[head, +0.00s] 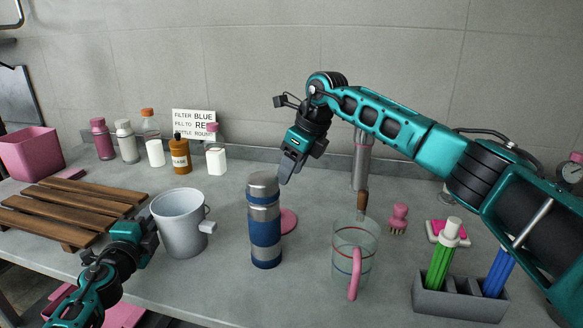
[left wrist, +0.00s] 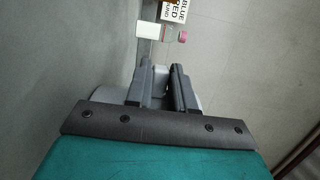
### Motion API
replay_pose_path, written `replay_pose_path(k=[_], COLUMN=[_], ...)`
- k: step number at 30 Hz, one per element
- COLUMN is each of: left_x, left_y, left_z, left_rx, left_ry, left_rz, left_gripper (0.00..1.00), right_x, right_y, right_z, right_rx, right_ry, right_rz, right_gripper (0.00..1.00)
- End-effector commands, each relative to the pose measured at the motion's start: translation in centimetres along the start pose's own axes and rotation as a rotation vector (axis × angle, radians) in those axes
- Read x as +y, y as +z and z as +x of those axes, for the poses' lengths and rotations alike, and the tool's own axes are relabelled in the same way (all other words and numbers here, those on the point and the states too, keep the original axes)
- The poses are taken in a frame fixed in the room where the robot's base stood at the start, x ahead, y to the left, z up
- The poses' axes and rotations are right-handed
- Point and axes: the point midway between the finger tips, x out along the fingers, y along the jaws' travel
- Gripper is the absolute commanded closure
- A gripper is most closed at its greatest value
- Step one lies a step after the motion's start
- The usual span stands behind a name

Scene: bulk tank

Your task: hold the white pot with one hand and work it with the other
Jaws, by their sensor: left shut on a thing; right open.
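The white pot (head: 178,225) stands upright on the grey counter, with a small block-like handle (head: 208,226) on its right side. My left gripper (head: 150,224) is at the pot's left side, shut on a part of it that the gripper mostly hides. In the left wrist view the fingers (left wrist: 160,80) close around a pale grey-white piece. My right gripper (head: 287,168) is open and empty, pointing down above and to the right of the blue and silver flask (head: 265,222), apart from the pot.
A wooden slatted rack (head: 75,208) lies left of the pot. A clear jug (head: 355,262) with a pink handle and a grey holder (head: 455,302) with green and blue tubes stand to the right. Several bottles and a sign (head: 194,123) line the wall. A pink bin (head: 30,153) is far left.

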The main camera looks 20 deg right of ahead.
Motion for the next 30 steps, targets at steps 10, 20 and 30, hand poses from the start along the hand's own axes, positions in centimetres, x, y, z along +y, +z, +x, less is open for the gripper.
replay_pose_path(k=[10, 20, 30], left_x=[0.02, 0.01, -0.36], left_y=[0.0, 0.0, 0.18], left_z=[-0.01, 0.0, -0.38], left_rx=[0.0, 0.0, -0.001], left_ry=[0.0, 0.0, -0.005], left_rz=[0.0, 0.0, 0.008], left_gripper=[0.7, 0.47, 0.47], right_x=[0.01, 0.02, 0.02], right_y=[0.02, 0.02, 0.02], right_z=[0.04, 0.07, 0.07], right_rx=[0.0, 0.0, 0.0], right_ry=[0.0, 0.0, 0.0], right_rz=[0.0, 0.0, 0.0], right_gripper=[0.51, 0.51, 0.51])
